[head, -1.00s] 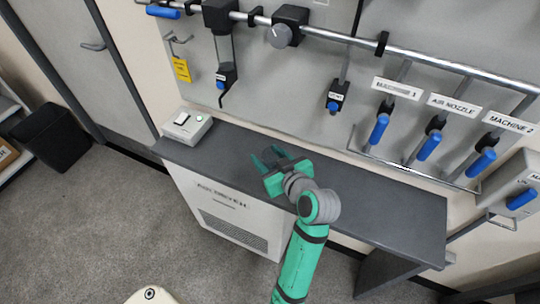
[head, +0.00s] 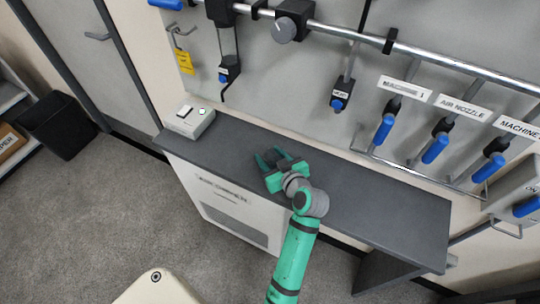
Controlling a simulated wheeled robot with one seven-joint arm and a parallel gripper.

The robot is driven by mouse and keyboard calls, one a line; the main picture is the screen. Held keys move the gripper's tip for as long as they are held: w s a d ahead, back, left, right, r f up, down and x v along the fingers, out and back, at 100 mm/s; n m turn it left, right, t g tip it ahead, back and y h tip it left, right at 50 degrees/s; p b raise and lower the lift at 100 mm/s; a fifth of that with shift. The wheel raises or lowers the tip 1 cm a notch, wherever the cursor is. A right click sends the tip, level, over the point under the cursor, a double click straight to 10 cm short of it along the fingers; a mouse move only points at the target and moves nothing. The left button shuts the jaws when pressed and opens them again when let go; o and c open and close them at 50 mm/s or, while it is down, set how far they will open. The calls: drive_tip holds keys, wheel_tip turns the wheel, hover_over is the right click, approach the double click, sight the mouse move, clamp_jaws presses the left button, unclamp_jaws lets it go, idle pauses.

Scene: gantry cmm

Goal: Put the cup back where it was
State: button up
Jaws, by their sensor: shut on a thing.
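My gripper (head: 268,156) is over the dark grey bench top (head: 380,205), near its middle, with its green fingers pointing toward the wall. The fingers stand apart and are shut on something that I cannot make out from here. I see no cup that I can tell for sure; the gripper's own body may hide it. I cannot tell how high the gripper is above the bench.
A wall panel behind carries a pipe (head: 440,67) and blue-handled valves (head: 435,148). A black bin (head: 56,125) stands on the floor at left. The bench's right half is clear.

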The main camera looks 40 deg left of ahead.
drive_tip(key=shift+f, duration=0.1)
drive_tip(key=o, duration=0.9)
drive_tip(key=shift+o, duration=1.1)
drive_tip(key=shift+s, duration=0.1)
drive_tip(key=v, duration=1.2)
drive_tip(key=shift+r, duration=0.2)
